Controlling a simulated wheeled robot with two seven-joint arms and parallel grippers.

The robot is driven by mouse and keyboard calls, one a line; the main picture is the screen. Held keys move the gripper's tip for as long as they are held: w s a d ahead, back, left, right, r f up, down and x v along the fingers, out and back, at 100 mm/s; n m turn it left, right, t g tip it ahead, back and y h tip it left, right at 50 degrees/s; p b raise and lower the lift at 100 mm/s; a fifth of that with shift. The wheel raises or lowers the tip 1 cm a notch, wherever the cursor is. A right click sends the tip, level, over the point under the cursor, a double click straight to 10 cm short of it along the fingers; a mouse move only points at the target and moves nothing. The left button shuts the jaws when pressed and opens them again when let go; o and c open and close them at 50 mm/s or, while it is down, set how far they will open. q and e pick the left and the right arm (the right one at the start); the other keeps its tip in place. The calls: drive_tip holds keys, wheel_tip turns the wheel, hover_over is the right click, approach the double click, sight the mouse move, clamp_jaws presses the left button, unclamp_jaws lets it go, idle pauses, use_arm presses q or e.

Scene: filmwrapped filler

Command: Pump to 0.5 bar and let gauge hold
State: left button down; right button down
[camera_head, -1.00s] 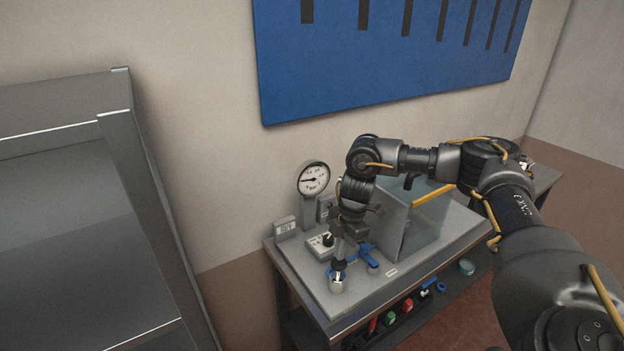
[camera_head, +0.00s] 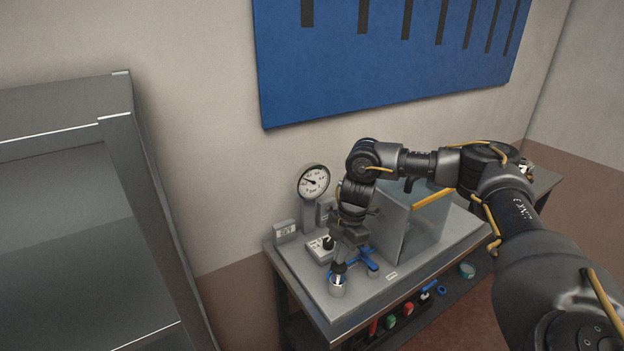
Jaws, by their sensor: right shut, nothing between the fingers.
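The round white pressure gauge (camera_head: 314,182) stands on a grey post at the back left of the bench. Its needle points to the upper left; the scale numbers are too small to read. The pump (camera_head: 338,287) is a short metal cylinder at the bench's front left, with a dark top. My right gripper (camera_head: 341,263) points down, directly over the pump top. It is shut with nothing between its fingers and appears to touch the top. Blue valve handles (camera_head: 368,259) lie just right of it. My left gripper is not in view.
A clear-sided box (camera_head: 427,232) stands right of my right gripper. A small panel with a black knob (camera_head: 328,243) and a small grey display (camera_head: 285,231) sit behind the pump. Coloured items lie on the lower shelf. A grey cabinet (camera_head: 130,170) stands at left.

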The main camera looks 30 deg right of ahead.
idle(0.6)
drive_tip(key=shift+r, duration=0.15)
idle(1.0)
idle(0.3)
drive_tip(key=shift+f+b, duration=1.05)
drive_tip(key=shift+f, duration=1.05)
drive_tip(key=shift+r+p, duration=1.05)
drive_tip(key=shift+r, duration=1.1)
drive_tip(key=shift+f, duration=0.15)
